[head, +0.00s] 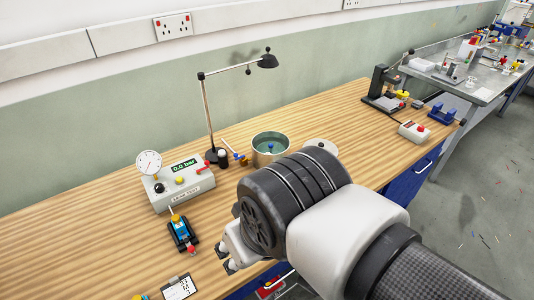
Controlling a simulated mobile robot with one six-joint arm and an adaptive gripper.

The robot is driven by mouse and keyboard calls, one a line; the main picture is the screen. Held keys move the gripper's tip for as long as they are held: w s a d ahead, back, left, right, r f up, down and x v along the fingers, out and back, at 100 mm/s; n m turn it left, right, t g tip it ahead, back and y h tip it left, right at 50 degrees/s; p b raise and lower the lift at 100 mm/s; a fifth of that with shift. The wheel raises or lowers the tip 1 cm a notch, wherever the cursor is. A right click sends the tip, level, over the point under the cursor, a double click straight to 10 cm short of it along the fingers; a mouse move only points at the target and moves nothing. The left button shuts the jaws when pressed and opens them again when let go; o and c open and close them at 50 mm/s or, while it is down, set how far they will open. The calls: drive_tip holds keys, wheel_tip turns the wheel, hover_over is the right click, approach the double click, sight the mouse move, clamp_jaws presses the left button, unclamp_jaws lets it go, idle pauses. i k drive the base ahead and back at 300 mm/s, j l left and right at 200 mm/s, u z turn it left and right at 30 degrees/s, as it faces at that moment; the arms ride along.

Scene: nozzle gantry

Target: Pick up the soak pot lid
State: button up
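The soak pot (270,149) is a metal pot holding greenish liquid with a small blue item in it, and its top is uncovered. A pale round disc, seemingly the soak pot lid (321,146), lies on the bench just right of the pot; its lower part is hidden behind my arm. My gripper (226,260) is at the front edge of the bench, left of and nearer than the pot and lid. Its two fingertips look apart with nothing between them. My wrist covers the bench in front of the lid.
A leak test box (178,187) with a gauge stands left of the pot. A lamp (210,120) rises behind it. A small blue-black device (182,235) and a clipboard (179,288) lie at front left. The bench right of the lid is mostly clear.

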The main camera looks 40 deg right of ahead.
sight(329, 146)
drive_tip(key=z, duration=1.5)
